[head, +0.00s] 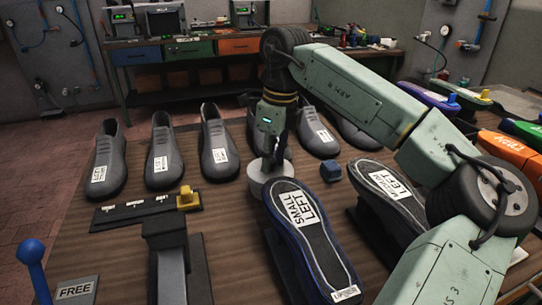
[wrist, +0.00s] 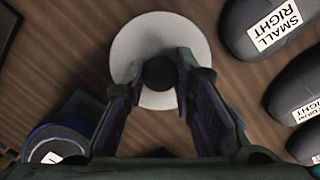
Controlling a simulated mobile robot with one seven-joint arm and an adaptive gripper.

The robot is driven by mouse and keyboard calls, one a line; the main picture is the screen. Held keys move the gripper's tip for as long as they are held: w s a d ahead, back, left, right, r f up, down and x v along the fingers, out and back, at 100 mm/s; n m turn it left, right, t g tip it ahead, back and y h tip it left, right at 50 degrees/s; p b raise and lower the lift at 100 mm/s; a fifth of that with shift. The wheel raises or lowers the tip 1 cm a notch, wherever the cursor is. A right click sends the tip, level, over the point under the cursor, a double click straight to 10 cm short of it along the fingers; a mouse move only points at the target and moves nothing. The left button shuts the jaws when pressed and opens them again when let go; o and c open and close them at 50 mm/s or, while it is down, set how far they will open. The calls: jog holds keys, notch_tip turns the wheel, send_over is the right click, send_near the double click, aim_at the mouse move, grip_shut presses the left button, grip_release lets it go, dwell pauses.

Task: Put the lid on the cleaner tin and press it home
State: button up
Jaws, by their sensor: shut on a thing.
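My gripper (head: 268,160) points down among the dark shoe forms in the head view. In the wrist view my gripper (wrist: 160,75) has its fingers closed on the dark round knob (wrist: 159,74) of a pale round lid (wrist: 135,48). In the head view a pale, round, short-sided thing (head: 258,190) shows below my gripper, partly behind the small left sole. The lid hides whatever is under it in the wrist view. I cannot tell where lid and cleaner tin meet, or whether the lid is seated.
The small left sole (head: 312,235) stands close in front, with the medium left sole (head: 398,200) to its right. Several dark shoe forms (head: 218,145) line the back. A black bar (head: 130,215) lies left.

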jog(key=shift+f, duration=0.6)
dwell(0.8)
jog(key=o, duration=0.9)
jog(key=shift+o, duration=0.8)
jog(key=o, duration=0.4)
jog(key=shift+c, duration=0.2)
jog(key=shift+r, duration=0.15)
jog(key=shift+r+p, duration=2.5)
jog(key=shift+r, duration=0.95)
jog(key=shift+f, duration=0.1)
